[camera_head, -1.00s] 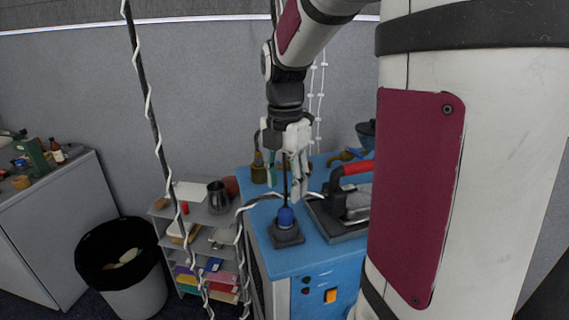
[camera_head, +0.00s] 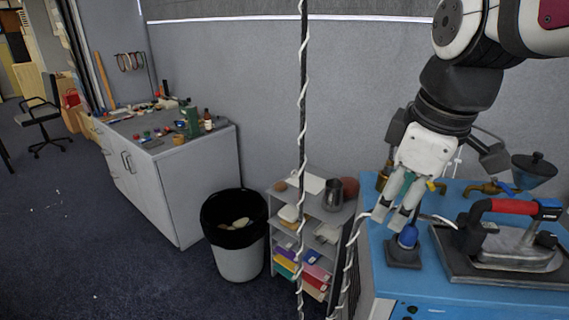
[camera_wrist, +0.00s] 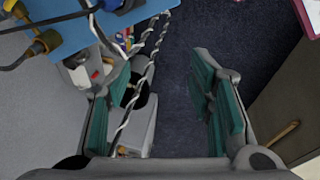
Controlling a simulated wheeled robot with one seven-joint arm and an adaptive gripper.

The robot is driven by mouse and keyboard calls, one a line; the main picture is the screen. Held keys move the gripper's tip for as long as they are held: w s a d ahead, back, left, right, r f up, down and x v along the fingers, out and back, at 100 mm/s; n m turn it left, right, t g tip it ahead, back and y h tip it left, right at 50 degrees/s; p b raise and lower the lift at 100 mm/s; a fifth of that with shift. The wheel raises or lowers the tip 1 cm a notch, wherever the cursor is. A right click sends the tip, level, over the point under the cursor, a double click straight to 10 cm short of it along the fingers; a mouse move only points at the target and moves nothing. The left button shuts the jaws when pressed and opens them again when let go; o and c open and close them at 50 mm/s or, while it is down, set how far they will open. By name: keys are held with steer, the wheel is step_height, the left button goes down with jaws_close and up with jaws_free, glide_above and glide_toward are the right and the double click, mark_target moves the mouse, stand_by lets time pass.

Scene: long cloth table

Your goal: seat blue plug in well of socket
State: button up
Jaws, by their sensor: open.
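The blue plug (camera_head: 408,237) stands upright on the black socket (camera_head: 403,255), near the left front of the blue table top. Its lower end is inside the socket, and I cannot tell how deep it sits. My gripper (camera_head: 388,216) is open and tilted, with its fingertips above and to the left of the plug. One finger overlaps the plug's top in the head view, so I cannot tell whether they touch. I cannot make out the plug there.
A red-handled iron (camera_head: 510,240) lies on a dark plate right of the socket. Brass fittings (camera_head: 488,189) and a dark funnel (camera_head: 534,168) are behind. A shelf (camera_head: 312,235), a bin (camera_head: 236,250) and a cord-wrapped pole (camera_head: 302,150) stand left of the blue table (camera_head: 385,275).

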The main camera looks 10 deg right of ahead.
steer(key=s+a+f+m+t, duration=0.1)
steer(key=s+a+m+t, duration=0.1)
steer(key=s+a+m, duration=0.3)
steer(key=shift+s+a+f+m, duration=0.2)
steer(key=shift+s+f+m, duration=0.15)
steer(key=shift+m, duration=1.55)
